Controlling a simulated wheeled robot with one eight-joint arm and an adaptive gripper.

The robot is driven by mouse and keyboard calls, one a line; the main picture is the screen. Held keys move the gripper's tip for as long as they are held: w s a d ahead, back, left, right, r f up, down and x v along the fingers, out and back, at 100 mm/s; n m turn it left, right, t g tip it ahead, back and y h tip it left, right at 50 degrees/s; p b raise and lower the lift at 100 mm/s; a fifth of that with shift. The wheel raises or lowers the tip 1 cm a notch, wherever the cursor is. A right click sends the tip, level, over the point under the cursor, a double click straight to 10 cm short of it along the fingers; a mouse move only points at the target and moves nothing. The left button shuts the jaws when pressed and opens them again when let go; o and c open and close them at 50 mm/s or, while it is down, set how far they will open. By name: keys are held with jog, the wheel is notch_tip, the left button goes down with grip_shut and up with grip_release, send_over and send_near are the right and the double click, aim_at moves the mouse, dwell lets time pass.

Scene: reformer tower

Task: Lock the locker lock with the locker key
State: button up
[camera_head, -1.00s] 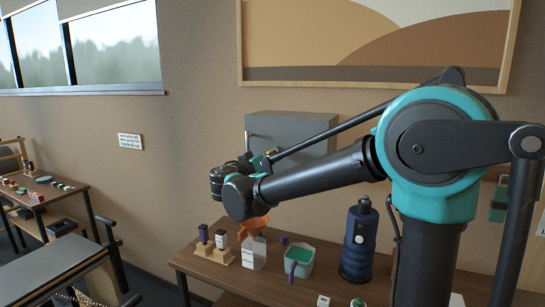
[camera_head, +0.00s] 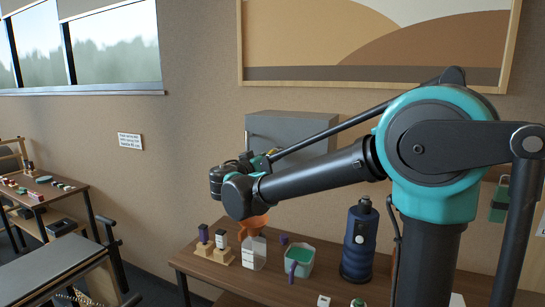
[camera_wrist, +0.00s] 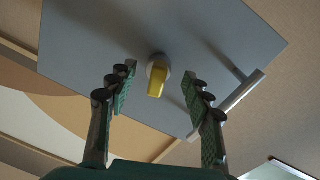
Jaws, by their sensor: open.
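The grey locker (camera_head: 290,128) hangs on the wall behind my arm in the head view, partly covered by the arm. Its flat front fills the middle of the wrist view (camera_wrist: 215,50). A round lock (camera_wrist: 158,62) sits on that front. The yellow locker key (camera_wrist: 157,82) sticks out from the lock towards the wrist camera; its inserted end is hidden. My gripper (camera_wrist: 159,75) is open, with one green-padded finger on each side of the key. Gaps show between both fingers and the key.
A bar handle (camera_wrist: 242,90) stands out from the locker front, right of the right finger. Below the arm, a wooden table (camera_head: 215,272) holds a blue flask (camera_head: 359,240), an orange funnel (camera_head: 252,224), a green-filled container (camera_head: 300,258) and small blocks.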

jog(key=shift+d+v, duration=0.2)
jog(key=shift+v, duration=2.75)
jog(key=shift+s, duration=0.1)
